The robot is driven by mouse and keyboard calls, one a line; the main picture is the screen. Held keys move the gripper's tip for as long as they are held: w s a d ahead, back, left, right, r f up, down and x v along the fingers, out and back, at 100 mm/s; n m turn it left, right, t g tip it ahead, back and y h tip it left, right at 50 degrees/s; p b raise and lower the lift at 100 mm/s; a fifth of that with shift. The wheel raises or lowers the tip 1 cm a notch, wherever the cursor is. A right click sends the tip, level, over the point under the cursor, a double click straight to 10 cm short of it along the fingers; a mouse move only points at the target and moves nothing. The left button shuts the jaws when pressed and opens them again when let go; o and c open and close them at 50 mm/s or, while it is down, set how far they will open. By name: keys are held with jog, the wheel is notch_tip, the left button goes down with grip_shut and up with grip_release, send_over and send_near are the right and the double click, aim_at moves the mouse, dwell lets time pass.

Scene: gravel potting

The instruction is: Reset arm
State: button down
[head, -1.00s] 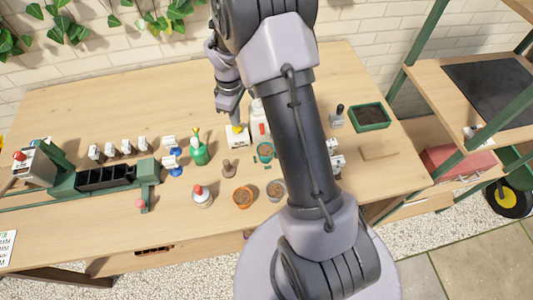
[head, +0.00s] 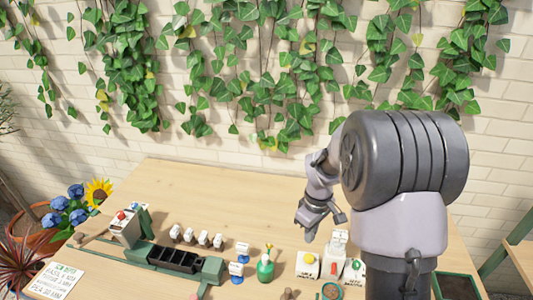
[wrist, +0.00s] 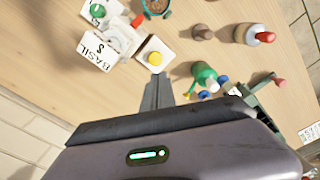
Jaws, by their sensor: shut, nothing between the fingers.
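My gripper (head: 309,232) hangs above the wooden table (head: 200,187) in the head view, with my arm raised at the right. Its dark fingers are shut and empty. In the wrist view the closed fingers (wrist: 158,92) point toward a white box with a yellow button (wrist: 154,57), seen close to their tips. The same box (head: 307,264) stands below the gripper in the head view. Whether the fingers touch it cannot be told from the wrist view, but in the head view they look apart from it.
A green bottle (head: 265,266) stands left of the yellow-button box. A white box with a green button (head: 355,269) stands to its right. A "BASIL 8" card (wrist: 95,57) shows in the wrist view. A dark rack (head: 175,258) lies left. The table's back is clear; ivy (head: 270,80) covers the wall.

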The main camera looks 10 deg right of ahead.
jog(key=s+a+r+m+t+b, duration=0.2)
jog(key=s+a+r+m, duration=0.3)
jog(key=r, duration=0.5)
jog(key=s+a+r+m+t+y+b, duration=0.1)
jog(key=s+a+r+m, duration=0.1)
jog(key=s, duration=0.7)
jog(key=s+a+r+m+t+y+b, duration=0.1)
jog(key=s+a+r+m+t, duration=0.1)
jog(key=s+a, duration=0.3)
jog(key=s+r+m, duration=0.1)
jog(key=s, duration=0.3)
jog(key=shift+a+m+b, duration=0.4)
